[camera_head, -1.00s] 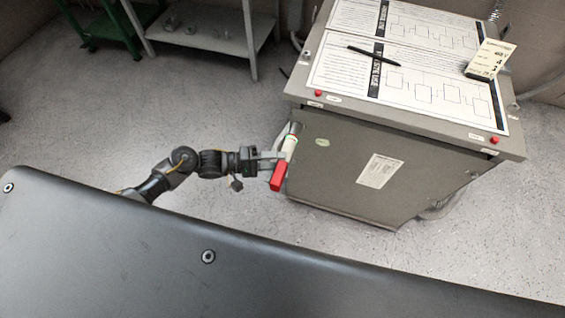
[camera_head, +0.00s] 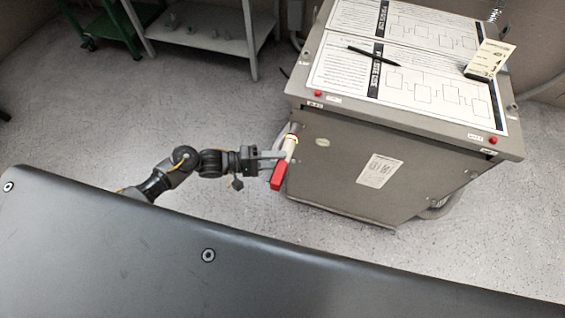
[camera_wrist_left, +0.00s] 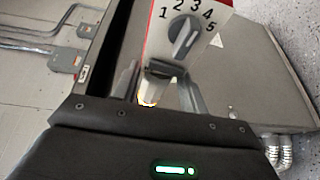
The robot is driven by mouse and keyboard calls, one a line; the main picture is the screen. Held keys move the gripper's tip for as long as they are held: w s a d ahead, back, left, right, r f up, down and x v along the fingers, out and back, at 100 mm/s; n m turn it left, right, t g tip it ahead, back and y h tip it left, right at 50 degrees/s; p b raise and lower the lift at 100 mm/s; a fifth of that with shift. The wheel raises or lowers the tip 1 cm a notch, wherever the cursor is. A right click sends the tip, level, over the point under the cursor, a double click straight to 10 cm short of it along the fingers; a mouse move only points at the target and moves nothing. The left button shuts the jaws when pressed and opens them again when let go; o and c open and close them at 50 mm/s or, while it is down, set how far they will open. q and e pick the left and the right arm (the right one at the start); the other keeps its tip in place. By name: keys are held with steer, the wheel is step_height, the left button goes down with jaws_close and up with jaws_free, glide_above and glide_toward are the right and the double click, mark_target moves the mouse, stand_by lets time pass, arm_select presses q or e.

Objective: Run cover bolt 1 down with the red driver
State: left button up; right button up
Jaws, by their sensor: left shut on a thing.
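My left gripper (camera_head: 274,156) is shut on the red driver (camera_head: 279,175), which has a pale body and a red end block. The driver is tilted beside the upper left corner of the grey transformer cabinet (camera_head: 345,160), its far end close under the lid edge. Whether its tip touches a bolt cannot be told. In the left wrist view the driver (camera_wrist_left: 160,30) shows a grey dial numbered 1 to 5. Red bolt heads sit on the lid near its front left (camera_head: 318,93) and front right (camera_head: 492,140) corners. Which is bolt 1 is not legible. My right gripper is out of view.
Printed diagram sheets (camera_head: 430,85), a black pen (camera_head: 374,56) and a small card stand (camera_head: 488,60) are on the lid. A green cart (camera_head: 110,25) and a grey shelf (camera_head: 215,40) stand behind. The floor left of the cabinet is clear.

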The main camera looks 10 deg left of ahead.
arm_select(q)
steer(key=shift+s+r, duration=0.1)
steer(key=shift+r, duration=0.05)
steer(key=shift+s+p, duration=0.8)
steer(key=shift+s+a+p, duration=0.1)
steer(key=shift+s+p, duration=0.6)
steer(key=shift+s, duration=0.6)
